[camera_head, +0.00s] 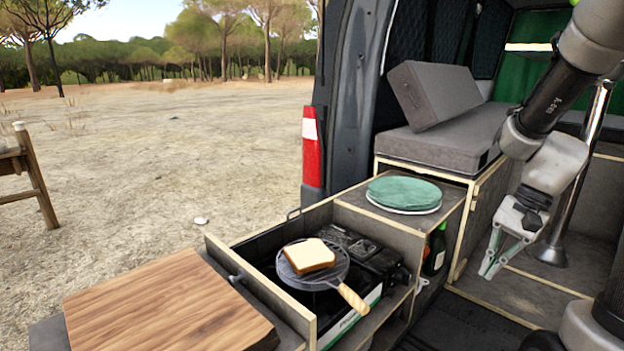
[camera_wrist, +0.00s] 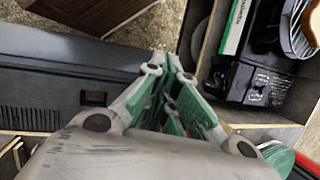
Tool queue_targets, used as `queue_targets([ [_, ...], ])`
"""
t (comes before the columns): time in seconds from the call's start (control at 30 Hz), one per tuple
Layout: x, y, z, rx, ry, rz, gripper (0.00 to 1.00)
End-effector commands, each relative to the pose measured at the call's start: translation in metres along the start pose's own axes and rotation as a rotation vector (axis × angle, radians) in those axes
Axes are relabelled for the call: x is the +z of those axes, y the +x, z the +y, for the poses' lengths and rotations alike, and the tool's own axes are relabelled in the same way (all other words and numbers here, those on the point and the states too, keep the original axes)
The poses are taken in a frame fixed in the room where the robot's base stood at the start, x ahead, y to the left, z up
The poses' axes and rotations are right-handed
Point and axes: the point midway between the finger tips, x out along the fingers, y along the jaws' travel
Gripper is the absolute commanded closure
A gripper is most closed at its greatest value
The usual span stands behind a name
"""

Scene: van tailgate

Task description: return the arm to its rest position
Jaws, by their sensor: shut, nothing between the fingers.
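My gripper (camera_head: 487,275) hangs at the right in the head view, at the end of my arm, with its green-edged fingers pointing down. It is to the right of the low cabinet and the stove, over the van floor, and touches nothing that I can see. In the wrist view my gripper (camera_wrist: 160,60) shows its fingers brought together, shut and empty.
Left of my gripper are a green bottle (camera_head: 435,250), green plates (camera_head: 405,191) on a cabinet, and a stove with a pan (camera_head: 340,278) holding bread (camera_head: 309,256). A wooden board (camera_head: 165,305) is front left. A metal post (camera_head: 575,185) stands close right of my gripper.

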Motion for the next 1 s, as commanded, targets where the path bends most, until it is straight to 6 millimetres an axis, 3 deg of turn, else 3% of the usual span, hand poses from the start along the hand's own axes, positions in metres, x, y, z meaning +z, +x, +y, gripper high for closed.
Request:
queue_targets([
  [0.2,0.034,-0.042,0.029,0.121,-0.407,0.171,1.0],
  [0.4,0.063,-0.076,0.048,0.206,-0.682,0.344,1.0],
  [0.7,0.097,-0.105,0.049,0.18,-0.836,0.542,1.0],
  [1.0,0.103,-0.11,0.044,0.162,-0.866,0.569,1.0],
])
